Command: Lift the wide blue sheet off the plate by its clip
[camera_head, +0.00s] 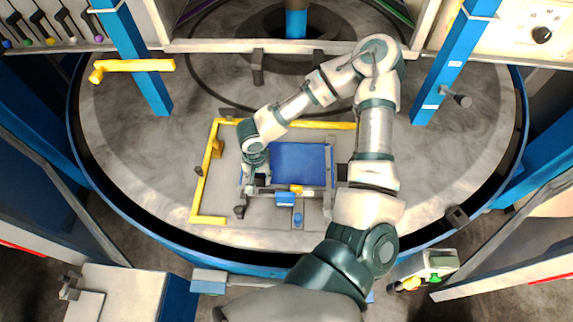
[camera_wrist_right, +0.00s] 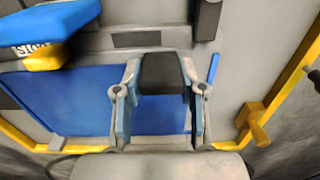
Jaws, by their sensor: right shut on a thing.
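The wide blue sheet (camera_head: 300,163) lies over the grey plate (camera_head: 258,212) in the middle of the round table. In the right wrist view the sheet (camera_wrist_right: 75,95) spreads left of my fingers and shows between them. My right gripper (camera_head: 250,186) is at the sheet's left edge in the head view. In the wrist view its fingers (camera_wrist_right: 160,92) are shut on a black block (camera_wrist_right: 161,72), which looks like the clip. I cannot tell whether the sheet touches the plate. My left gripper is not in view.
A yellow rail (camera_head: 207,165) runs around the plate's left and back. A blue block (camera_head: 285,198) with a yellow part sits at the plate's front edge. Blue posts (camera_head: 143,70) stand at the back left and right (camera_head: 440,72). The table's left is mostly clear.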

